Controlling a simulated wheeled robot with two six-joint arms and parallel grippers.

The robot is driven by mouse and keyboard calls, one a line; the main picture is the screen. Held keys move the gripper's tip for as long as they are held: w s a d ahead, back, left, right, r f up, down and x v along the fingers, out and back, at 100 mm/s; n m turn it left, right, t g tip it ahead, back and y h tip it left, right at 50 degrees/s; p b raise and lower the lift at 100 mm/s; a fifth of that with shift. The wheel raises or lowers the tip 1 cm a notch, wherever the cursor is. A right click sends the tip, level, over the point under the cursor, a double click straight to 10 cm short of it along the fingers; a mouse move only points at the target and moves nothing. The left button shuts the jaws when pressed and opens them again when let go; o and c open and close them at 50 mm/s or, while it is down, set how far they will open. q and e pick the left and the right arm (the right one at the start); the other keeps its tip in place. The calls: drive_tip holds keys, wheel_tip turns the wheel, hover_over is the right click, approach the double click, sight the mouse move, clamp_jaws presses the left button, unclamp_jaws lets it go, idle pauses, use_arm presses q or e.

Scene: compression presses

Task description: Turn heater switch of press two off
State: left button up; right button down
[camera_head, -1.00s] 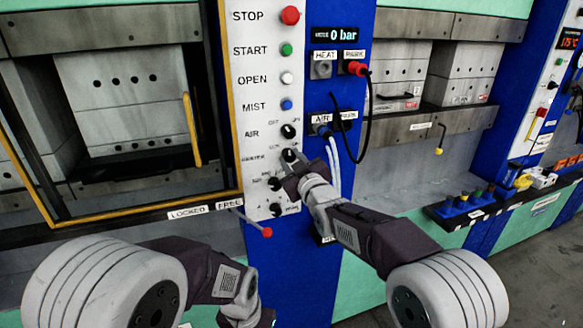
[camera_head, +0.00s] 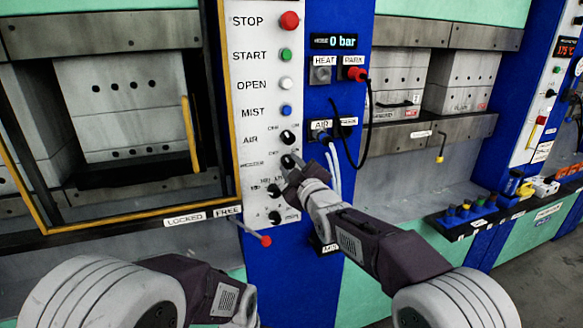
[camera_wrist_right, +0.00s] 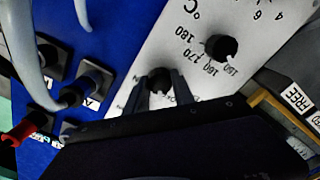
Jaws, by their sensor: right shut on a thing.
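The heater switch (camera_head: 288,161) is a black rotary knob on the white control panel (camera_head: 262,130) of the press at the left, below the AIR knob (camera_head: 287,137). My right gripper (camera_head: 290,168) is at this knob, its fingers pointing toward the panel. In the right wrist view the knob (camera_wrist_right: 158,82) sits between the two dark fingertips of my right gripper (camera_wrist_right: 160,90), which are shut on it. The fingers partly cover the knob, so its pointer direction is unclear. My left arm is low at the left; its fingers are out of view.
Two more black dials (camera_head: 274,190) are below the switch; one has a temperature scale in the right wrist view (camera_wrist_right: 221,47). A red-tipped lever (camera_head: 265,240) sticks out below the panel. Hoses (camera_head: 334,165) hang close to the right of my gripper.

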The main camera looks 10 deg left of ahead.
drive_tip(key=c, duration=1.1)
unclamp_jaws()
drive_tip(key=shift+o, duration=0.2)
drive_tip(key=shift+s+d, duration=0.2)
drive_tip(key=shift+s, duration=0.05)
drive_tip(key=b+v, duration=0.2)
drive_tip(key=v, duration=0.6)
drive_tip(key=shift+s, duration=0.15)
drive_tip(key=shift+d, duration=0.15)
